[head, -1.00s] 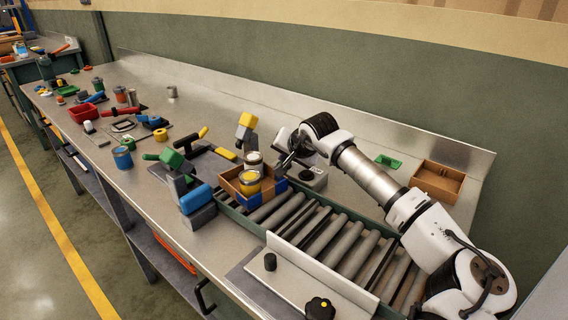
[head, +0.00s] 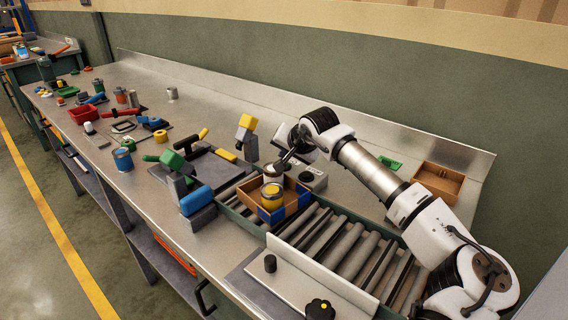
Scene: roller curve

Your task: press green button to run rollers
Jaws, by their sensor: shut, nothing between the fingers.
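A grey control box (head: 313,181) stands behind the roller conveyor (head: 340,248), beside the wall side. No green button can be made out on it; my gripper and arm hide part of the box. My gripper (head: 285,165) is shut and empty, pointing down at the left end of the control box. Whether it touches the box cannot be told.
Levers with green (head: 172,159), blue (head: 196,200) and yellow (head: 248,121) handles stand left of the conveyor. An empty brown tray (head: 438,182) lies at the back right. A black knob (head: 320,308) is at the front. Tools and cans cover the far left bench.

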